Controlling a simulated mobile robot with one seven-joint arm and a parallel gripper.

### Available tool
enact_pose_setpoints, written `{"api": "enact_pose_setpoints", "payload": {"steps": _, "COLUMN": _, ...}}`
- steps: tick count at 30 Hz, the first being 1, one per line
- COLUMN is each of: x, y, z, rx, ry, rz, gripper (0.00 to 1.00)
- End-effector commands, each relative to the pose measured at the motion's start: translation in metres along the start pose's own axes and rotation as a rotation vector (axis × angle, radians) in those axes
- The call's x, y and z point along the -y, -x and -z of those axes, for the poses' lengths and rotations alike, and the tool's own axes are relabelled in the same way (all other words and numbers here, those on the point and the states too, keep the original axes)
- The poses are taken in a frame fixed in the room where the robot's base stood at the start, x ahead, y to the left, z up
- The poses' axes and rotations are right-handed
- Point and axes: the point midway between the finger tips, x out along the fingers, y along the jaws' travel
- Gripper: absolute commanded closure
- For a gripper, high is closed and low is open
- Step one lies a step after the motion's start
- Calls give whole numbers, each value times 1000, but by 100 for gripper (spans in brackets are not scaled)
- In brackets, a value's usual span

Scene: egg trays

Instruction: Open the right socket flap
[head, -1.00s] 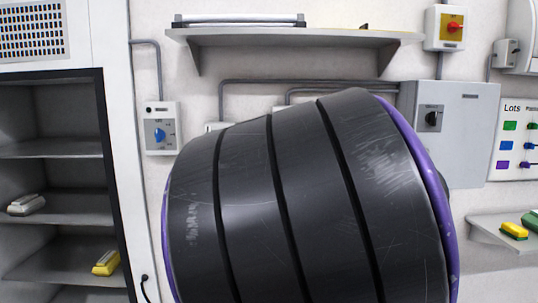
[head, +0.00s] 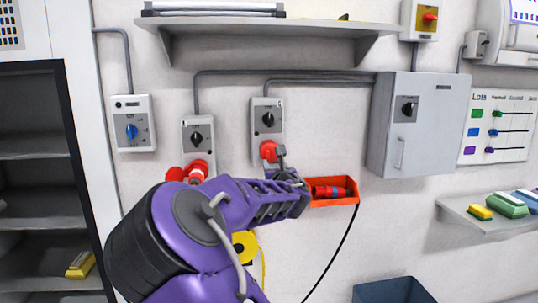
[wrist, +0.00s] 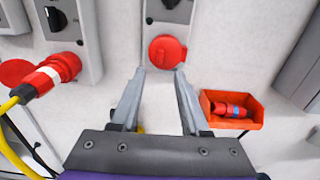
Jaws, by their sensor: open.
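The right socket (head: 267,105) is a grey wall box with a black rotary switch. Its round red flap (wrist: 167,51) looks shut in the wrist view; in the head view the flap (head: 268,150) is partly behind my gripper. My gripper (wrist: 160,72) is open and empty, its two fingers pointing at the wall just below the flap, which shows between and beyond the tips. In the head view my gripper (head: 282,160) is in front of the flap's lower part. I cannot tell whether a finger touches it.
The left socket (head: 198,132) holds a red plug (wrist: 56,70) with a yellow cable. An orange bin (head: 342,200) with a red plug in it is close right of my gripper. A grey cabinet (head: 420,125) stands further right; a shelf (head: 270,35) is above.

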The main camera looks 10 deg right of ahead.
Motion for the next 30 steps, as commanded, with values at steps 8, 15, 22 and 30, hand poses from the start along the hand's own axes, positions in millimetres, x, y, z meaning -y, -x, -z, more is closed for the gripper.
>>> {"api": "enact_pose_setpoints", "payload": {"steps": 8, "x": 2, "y": -54, "z": -2, "rx": 0, "ry": 1, "rz": 2, "gripper": 55}}
{"api": "enact_pose_setpoints", "payload": {"steps": 15, "x": 0, "y": -86, "z": -1, "rx": 0, "ry": 0, "rz": 0, "gripper": 55}}
{"api": "enact_pose_setpoints", "payload": {"steps": 22, "x": 0, "y": -98, "z": 0, "rx": -1, "ry": -2, "rz": 0, "gripper": 55}}
{"api": "enact_pose_setpoints", "payload": {"steps": 30, "x": 0, "y": -98, "z": 0, "rx": -1, "ry": -3, "rz": 0, "gripper": 55}}
